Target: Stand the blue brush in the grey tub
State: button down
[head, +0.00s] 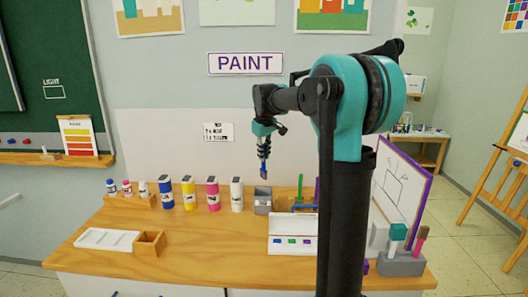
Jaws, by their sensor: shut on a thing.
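My gripper (264,161) points down, shut on a small, narrow thing that I take to be the blue brush (264,173). In this view the gripper and the held piece are right above the tub's opening, with a small gap between. I cannot tell their exact depth relative to the tub.
Left of the tub stand white (237,196), pink (212,196), yellow (188,194) and blue (165,193) bottles. Right of it is a stand with coloured sticks (301,190). A white paint box (283,246) lies in front. The front left holds a white tray (106,239) and wooden box (150,244).

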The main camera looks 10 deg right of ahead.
jog(key=shift+x, duration=1.85)
notch_tip(320, 180, down, 8)
jog(key=s, duration=0.1)
jog(key=shift+s+r, duration=0.2)
jog(key=shift+s, duration=0.1)
jog(key=shift+a, duration=0.1)
jog(key=c, duration=1.5)
grip_release()
jog(key=v, duration=1.2)
